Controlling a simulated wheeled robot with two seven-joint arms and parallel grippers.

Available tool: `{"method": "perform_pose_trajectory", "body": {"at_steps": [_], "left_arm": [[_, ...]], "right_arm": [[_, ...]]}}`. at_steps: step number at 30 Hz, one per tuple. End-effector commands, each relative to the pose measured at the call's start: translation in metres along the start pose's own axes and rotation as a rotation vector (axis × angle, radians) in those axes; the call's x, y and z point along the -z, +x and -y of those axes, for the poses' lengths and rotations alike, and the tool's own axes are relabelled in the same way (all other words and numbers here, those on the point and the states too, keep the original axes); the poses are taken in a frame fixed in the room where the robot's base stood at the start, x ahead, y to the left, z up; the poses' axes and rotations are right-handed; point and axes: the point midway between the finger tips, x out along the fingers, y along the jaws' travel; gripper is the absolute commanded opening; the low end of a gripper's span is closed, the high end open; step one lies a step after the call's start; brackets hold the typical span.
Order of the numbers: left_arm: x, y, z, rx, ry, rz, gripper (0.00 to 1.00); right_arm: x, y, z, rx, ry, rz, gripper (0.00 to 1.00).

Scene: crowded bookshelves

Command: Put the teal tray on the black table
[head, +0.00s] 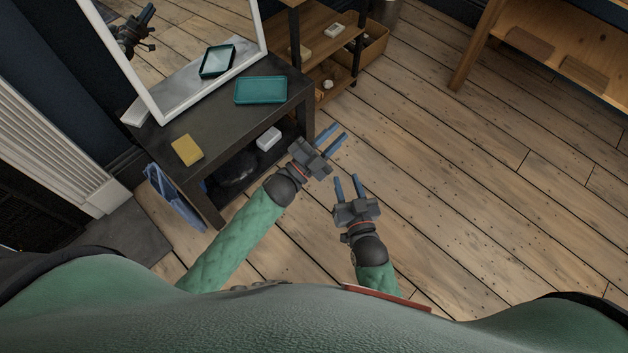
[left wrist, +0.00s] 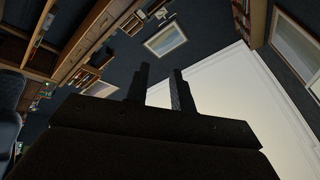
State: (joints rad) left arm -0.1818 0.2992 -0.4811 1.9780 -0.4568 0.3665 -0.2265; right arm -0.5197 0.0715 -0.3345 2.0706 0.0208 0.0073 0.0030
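The teal tray (head: 261,90) lies flat on the black table (head: 225,120) in the head view, towards the table's back right and near the mirror. My left gripper (head: 338,131) is open and empty, out over the floor to the right of the table. My right gripper (head: 347,180) is open and empty, lower in the view and farther from the table. Neither gripper touches the tray. The left wrist view shows the left gripper's two fingers (left wrist: 160,88) apart with nothing between them; the tray is not in that view.
A yellow book-like item (head: 187,150) lies on the table's front left. A white-framed mirror (head: 262,35) stands at its back and reflects the tray. A white box (head: 268,138) sits on the lower shelf. A wooden shelf cart (head: 330,45) stands behind. Floor to the right is clear.

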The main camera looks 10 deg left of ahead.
Motion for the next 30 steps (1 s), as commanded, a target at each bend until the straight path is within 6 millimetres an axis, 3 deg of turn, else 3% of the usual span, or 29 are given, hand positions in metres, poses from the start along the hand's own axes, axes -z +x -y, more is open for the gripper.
{"method": "perform_pose_trajectory", "body": {"at_steps": [9,15,30], "left_arm": [[-0.014,-0.073,-0.038,0.187,-0.627,0.39,0.24],[-0.015,-0.107,-0.059,0.26,-0.866,0.526,0.24],[-0.015,-0.116,-0.064,0.278,-0.926,0.557,0.24]], "right_arm": [[0.0,0.0,0.0,0.0,0.0,0.0,0.36],[0.0,0.0,0.0,0.0,0.0,0.0,0.36],[0.0,0.0,0.0,0.0,0.0,0.0,0.36]]}}
